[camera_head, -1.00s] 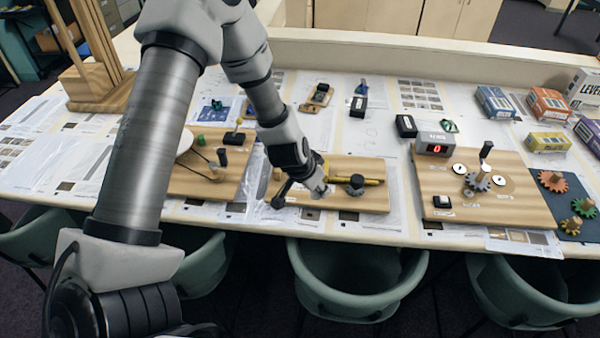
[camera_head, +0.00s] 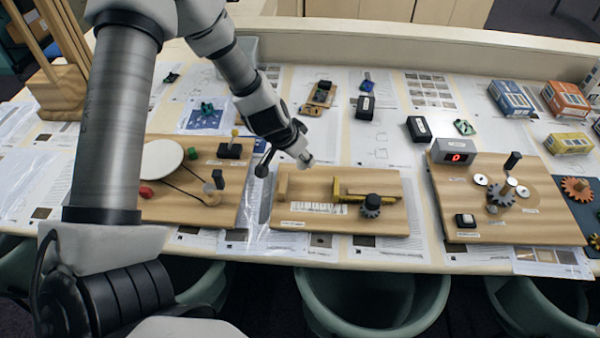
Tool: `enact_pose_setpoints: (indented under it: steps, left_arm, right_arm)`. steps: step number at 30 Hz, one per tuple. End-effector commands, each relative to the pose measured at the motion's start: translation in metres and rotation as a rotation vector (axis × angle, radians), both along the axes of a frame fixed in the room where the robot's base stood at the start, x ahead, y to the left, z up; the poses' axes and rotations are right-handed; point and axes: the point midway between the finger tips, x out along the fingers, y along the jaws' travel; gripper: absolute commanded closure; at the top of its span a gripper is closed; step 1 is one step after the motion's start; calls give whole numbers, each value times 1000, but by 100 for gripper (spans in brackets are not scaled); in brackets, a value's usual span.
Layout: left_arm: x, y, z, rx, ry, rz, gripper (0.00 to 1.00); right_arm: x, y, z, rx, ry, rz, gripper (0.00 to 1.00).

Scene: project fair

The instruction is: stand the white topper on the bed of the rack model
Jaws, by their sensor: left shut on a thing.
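The rack model is a wooden board (camera_head: 284,216) in the middle of the table. It carries a yellow rack (camera_head: 352,197), a dark pinion gear (camera_head: 371,206), a wooden end block (camera_head: 282,183) and a white marked strip (camera_head: 320,208) on its bed. My left gripper (camera_head: 293,161) is above the board's back left corner, pointing down, apart from the board. It is shut on a small pale piece (camera_head: 305,159), which looks like the white topper; its shape is mostly hidden. My right gripper does not show.
A board with a white disc (camera_head: 161,159) and a belt stands to the left. A board with gears and a red-digit counter box (camera_head: 453,151) is to the right. Black blocks (camera_head: 365,107) and small boxes (camera_head: 510,99) lie behind. Green chairs (camera_head: 372,300) line the front edge.

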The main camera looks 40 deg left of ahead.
Motion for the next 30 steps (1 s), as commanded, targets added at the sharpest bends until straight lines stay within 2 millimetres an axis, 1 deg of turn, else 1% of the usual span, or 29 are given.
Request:
enact_pose_setpoints:
  steps: [1, 3, 5, 8, 13, 15, 21, 26, 27, 28, 29, 30]
  left_arm:
    - [-1, 0, -20, 1, 4, -1, 93]
    - [-1, 0, -37, 1, 4, -1, 93]
    - [-1, 0, -49, 0, 3, -1, 93]
    - [-1, 0, -60, 1, 3, -1, 93]
    - [-1, 0, -89, 1, 4, 0, 93]
    - [-1, -1, -93, 0, 1, 0, 93]
    - [-1, -1, -92, 0, 0, 0, 93]
    - [-1, -1, -97, 0, 1, 0, 93]
    - [-1, -1, -97, 0, 1, 0, 61]
    - [-1, -1, -96, 0, 1, 0, 51]
    - [-1, -1, -96, 0, 1, 0, 44]
    - [-1, -1, -96, 0, 1, 0, 44]
  right_arm:
    - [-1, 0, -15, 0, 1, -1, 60]
    - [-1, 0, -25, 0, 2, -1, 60]
    - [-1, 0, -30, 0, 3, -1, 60]
    - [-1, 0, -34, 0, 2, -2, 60]
    - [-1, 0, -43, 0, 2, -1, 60]
    - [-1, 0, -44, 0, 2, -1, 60]
    - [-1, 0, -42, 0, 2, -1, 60]
    - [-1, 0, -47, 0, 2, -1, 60]
    - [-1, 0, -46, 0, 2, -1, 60]
    - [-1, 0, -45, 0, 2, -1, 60]
    - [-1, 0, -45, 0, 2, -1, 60]
    - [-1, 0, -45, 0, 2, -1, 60]
